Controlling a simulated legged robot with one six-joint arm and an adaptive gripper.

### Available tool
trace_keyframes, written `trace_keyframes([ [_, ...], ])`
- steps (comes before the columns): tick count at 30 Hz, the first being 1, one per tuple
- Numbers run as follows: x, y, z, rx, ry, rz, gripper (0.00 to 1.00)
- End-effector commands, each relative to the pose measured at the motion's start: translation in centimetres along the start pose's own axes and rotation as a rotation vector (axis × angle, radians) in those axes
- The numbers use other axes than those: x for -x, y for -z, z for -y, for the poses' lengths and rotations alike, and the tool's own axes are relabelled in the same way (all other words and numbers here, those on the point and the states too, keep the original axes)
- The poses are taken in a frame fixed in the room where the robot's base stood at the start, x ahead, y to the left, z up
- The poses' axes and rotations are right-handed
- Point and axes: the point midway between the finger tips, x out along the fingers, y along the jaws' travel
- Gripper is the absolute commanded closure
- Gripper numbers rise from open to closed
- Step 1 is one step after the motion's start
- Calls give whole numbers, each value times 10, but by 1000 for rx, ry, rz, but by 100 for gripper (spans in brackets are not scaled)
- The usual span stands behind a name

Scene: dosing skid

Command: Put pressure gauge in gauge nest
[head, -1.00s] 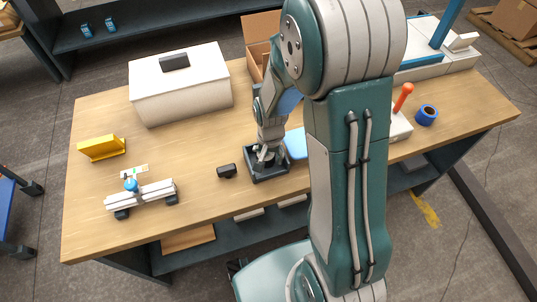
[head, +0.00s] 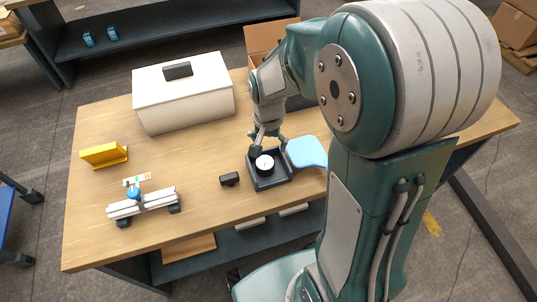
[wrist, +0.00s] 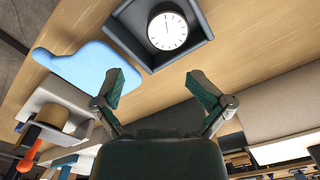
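The pressure gauge (head: 265,164) has a round white dial and a black rim. It sits inside the gauge nest (head: 272,184), a dark square tray on the wooden table, dial up. In the wrist view the gauge (wrist: 167,31) lies in the dark nest (wrist: 196,48) at the top of the picture, apart from my fingers. My gripper (wrist: 161,88) is open with nothing between its fingers. In the head view my gripper (head: 263,140) is just behind and above the nest's far edge.
A blue flat pad (head: 307,152) lies right of the nest. A small black block (head: 229,179) is left of it. A white rail fixture with a blue knob (head: 143,203), a yellow bracket (head: 104,154) and a large white box (head: 184,93) are also on the table.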

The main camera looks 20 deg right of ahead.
Motion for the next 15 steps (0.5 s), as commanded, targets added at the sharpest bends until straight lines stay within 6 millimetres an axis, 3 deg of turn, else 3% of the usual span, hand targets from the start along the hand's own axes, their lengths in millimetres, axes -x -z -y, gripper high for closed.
trace_keyframes([
  [8, 26, -2, -1, 9, 5, -8, 8],
  [15, 78, -25, -16, 144, 65, -115, 8],
])
